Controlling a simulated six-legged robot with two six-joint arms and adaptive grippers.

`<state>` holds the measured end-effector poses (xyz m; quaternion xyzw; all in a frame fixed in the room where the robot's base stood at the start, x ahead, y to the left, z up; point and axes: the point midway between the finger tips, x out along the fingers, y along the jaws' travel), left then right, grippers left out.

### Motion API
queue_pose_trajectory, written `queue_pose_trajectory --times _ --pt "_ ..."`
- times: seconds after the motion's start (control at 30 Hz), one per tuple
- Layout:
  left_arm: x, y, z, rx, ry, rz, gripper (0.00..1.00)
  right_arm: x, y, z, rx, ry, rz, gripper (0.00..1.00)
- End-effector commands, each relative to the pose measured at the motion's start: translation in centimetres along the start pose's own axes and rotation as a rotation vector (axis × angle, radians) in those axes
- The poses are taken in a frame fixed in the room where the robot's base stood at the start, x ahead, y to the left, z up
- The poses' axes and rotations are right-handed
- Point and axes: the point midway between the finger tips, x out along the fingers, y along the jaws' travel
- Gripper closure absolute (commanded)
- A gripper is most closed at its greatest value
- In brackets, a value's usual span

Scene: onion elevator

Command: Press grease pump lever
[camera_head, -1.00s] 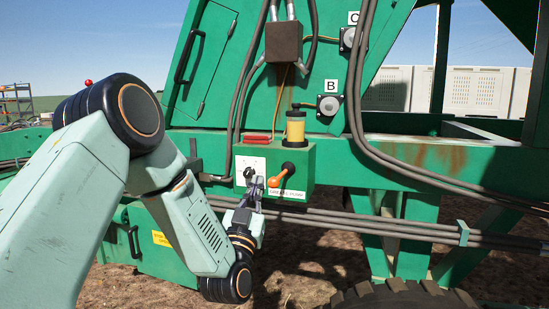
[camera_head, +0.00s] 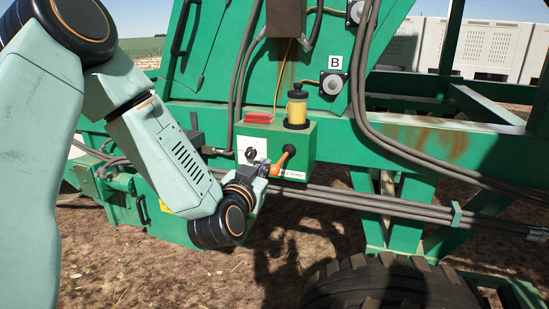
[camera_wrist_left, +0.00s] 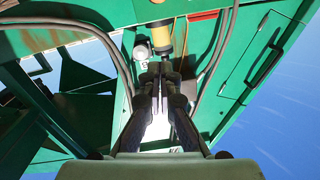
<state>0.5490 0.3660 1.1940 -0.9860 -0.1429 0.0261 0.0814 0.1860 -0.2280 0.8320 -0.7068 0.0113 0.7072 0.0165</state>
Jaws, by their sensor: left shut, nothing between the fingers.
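The grease pump is a green box (camera_head: 306,150) on the machine's frame, with a yellow reservoir (camera_head: 297,107) under a black cap on top. Its lever (camera_head: 281,161) has an orange handle and a black pivot on the front face, with the handle slanting down to the left. My left gripper (camera_head: 263,166) is shut and empty, at the handle's lower left end; I cannot tell whether they touch. In the left wrist view the shut fingers (camera_wrist_left: 161,75) point toward the pump and the yellow reservoir (camera_wrist_left: 160,38), and the lever is hidden. My right gripper is not in view.
A white panel with a black knob (camera_head: 251,154) sits left of the lever. A red block (camera_head: 258,117) lies on top of the box. Hoses (camera_head: 345,200) run below it, and a large tyre (camera_head: 390,285) stands at the lower right. A round fitting (camera_head: 332,83) marked B is above.

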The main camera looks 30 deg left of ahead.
Motion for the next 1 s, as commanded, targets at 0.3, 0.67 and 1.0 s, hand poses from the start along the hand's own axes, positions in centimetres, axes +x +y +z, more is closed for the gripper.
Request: queue_pose_trajectory --times 0.3,0.67,1.0 --pt "-0.2 0.3 0.5 0.021 -0.017 0.011 1.00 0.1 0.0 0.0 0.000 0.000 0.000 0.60" --pt "2.4 0.3 0.4 0.026 -0.013 0.011 1.00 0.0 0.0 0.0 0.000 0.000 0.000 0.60" --pt "8.1 0.3 0.5 0.024 -0.014 0.010 1.00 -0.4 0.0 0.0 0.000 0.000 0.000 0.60"
